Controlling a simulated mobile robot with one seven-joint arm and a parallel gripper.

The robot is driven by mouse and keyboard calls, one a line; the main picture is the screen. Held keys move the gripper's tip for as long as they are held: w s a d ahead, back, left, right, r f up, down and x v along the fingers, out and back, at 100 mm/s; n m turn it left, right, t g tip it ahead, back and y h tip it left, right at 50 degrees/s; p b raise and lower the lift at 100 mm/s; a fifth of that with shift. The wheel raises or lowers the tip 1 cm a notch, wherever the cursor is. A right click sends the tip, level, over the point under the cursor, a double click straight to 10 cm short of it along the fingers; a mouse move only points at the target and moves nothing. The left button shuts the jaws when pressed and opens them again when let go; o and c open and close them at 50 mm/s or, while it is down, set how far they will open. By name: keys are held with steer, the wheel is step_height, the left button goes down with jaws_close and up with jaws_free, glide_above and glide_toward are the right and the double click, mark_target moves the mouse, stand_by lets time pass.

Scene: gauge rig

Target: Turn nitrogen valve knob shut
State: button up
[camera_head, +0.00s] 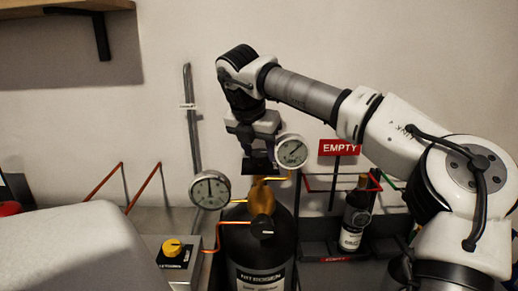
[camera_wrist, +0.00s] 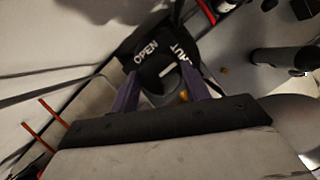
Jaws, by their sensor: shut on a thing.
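The black nitrogen cylinder (camera_head: 258,240) stands upright in the head view, with a NITROGEN label and a brass valve (camera_head: 261,197) on top. My gripper (camera_head: 258,168) comes down from above onto the valve top. In the wrist view its two purple fingers (camera_wrist: 163,82) are shut on the dark valve knob (camera_wrist: 168,70), which has a white pointer line. Behind the knob is a black plate (camera_wrist: 150,62) lettered OPEN on the left and SHUT on the right, the latter partly hidden. The pointer lies between the words, nearer SHUT.
Round gauges flank the valve, one at left (camera_head: 210,190) and one at right (camera_head: 291,151). A yellow knob (camera_head: 173,246) sits on a box at lower left. A dark bottle (camera_head: 355,215) stands in a rack below a red EMPTY sign (camera_head: 340,147). Copper pipes run near the cylinder.

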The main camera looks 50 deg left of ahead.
steer(key=o, duration=1)
steer(key=v, duration=1.3)
steer(key=shift+s+r+p, duration=0.2)
steer(key=shift+r+p, duration=0.15)
